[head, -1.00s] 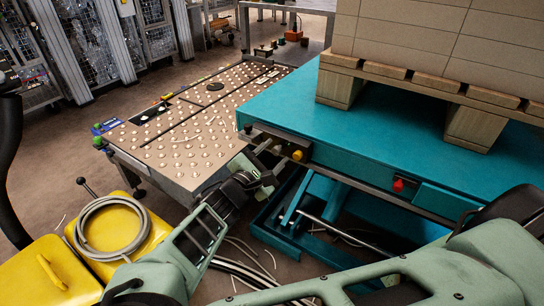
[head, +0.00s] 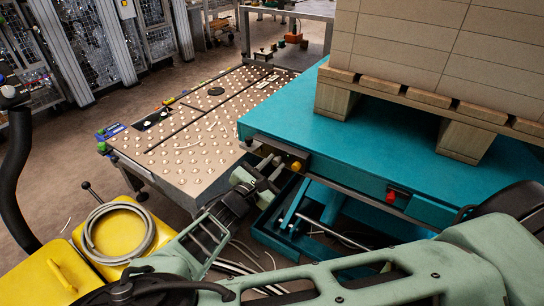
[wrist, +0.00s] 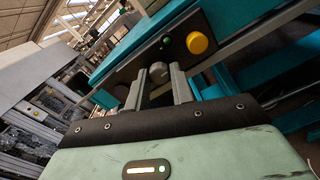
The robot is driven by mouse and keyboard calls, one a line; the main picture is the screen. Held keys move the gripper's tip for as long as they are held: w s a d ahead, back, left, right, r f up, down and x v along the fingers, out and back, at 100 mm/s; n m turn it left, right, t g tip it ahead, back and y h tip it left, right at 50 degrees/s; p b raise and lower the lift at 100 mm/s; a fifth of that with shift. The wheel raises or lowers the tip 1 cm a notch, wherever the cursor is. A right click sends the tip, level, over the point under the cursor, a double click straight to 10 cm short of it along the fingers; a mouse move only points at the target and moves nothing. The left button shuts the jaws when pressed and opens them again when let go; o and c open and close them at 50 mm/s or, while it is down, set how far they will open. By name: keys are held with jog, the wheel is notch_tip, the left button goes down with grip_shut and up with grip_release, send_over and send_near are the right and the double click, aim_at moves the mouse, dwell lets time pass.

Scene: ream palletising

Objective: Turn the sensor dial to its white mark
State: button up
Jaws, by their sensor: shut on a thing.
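The sensor dial is a grey round knob (wrist: 158,72) on a dark panel (wrist: 150,58) at the edge of the teal lift table. In the wrist view it sits between the two grey fingers of my gripper (wrist: 158,86), which is shut on it. In the head view my gripper (head: 268,168) reaches the table's near left corner, and its fingers hide the dial. I cannot make out the white mark in either view.
A yellow knob (wrist: 197,43) and a green button (wrist: 166,42) sit close to the dial. The teal lift table (head: 300,122) bears a wooden pallet (head: 466,140) with stacked boxes (head: 430,45). A ball-top table (head: 185,170) stands close on the left. A red button (head: 391,197) is farther right.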

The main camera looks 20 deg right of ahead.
jog(key=n+p, duration=0.3)
jog(key=shift+r+p, duration=0.2)
jog(key=shift+p, duration=0.2)
jog(key=shift+s+f+n+p, duration=0.1)
jog(key=shift+f+n+p, duration=0.1)
jog(key=shift+n+p, duration=0.8)
jog(key=shift+f, duration=0.1)
jog(key=o, duration=1)
jog(key=shift+a, duration=0.1)
jog(key=v, duration=1.7)
jog(key=shift+s+a, duration=0.1)
jog(key=shift+s, duration=0.05)
